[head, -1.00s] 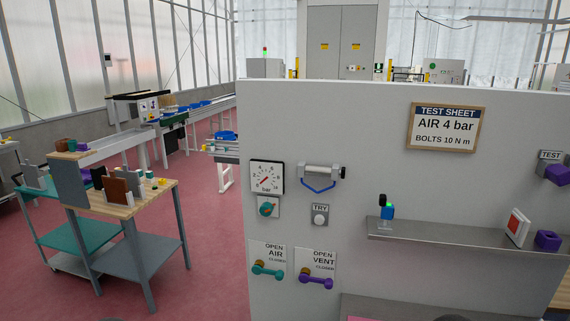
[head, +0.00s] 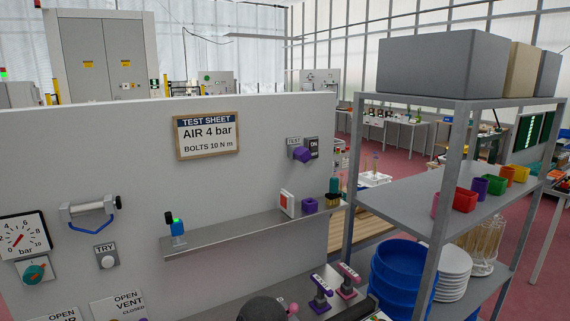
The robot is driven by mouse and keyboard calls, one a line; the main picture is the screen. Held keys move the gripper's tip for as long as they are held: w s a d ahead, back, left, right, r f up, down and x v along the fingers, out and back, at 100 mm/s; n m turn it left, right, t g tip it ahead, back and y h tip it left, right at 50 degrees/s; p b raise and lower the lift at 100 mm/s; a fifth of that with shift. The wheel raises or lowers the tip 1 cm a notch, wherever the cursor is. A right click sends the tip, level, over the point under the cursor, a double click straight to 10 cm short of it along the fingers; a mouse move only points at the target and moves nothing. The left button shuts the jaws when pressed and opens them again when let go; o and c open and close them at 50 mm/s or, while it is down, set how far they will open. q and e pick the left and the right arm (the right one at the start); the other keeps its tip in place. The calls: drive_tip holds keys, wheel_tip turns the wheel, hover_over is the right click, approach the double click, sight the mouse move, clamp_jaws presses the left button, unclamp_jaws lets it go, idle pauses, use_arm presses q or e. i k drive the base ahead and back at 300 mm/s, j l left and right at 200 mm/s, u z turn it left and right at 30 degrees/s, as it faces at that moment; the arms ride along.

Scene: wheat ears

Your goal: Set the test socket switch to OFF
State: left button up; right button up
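The test socket (head: 301,152) is on the grey wall panel, right of the test sheet, under a small label reading TEST. A purple plug-like piece sits at it. Beside it on the right is a dark switch plate (head: 313,148) with the word ON showing at its top. The lever itself is too small to make out. Neither gripper can be made out in the head view. A dark rounded shape at the bottom edge is cut off, and I cannot tell what it is.
A narrow metal shelf (head: 230,229) below the socket holds a blue-and-black device (head: 175,228), a red-and-white block (head: 287,203) and a purple block (head: 309,206). Purple and pink tools (head: 320,292) stand lower down. A tall rack (head: 430,195) with bins, plates and boxes stands close on the right.

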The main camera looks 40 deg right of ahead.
sight(312, 145)
drive_tip(key=z, duration=1.7)
drive_tip(key=i+l+z, duration=0.1)
drive_tip(key=l, duration=0.35)
drive_tip(key=i+l+z, duration=0.1)
drive_tip(key=i+l, duration=0.15)
drive_tip(key=l, duration=0.15)
drive_tip(key=i+l+z, duration=0.1)
drive_tip(key=l, duration=0.3)
drive_tip(key=i+l+z, duration=0.1)
drive_tip(key=i+l, duration=0.2)
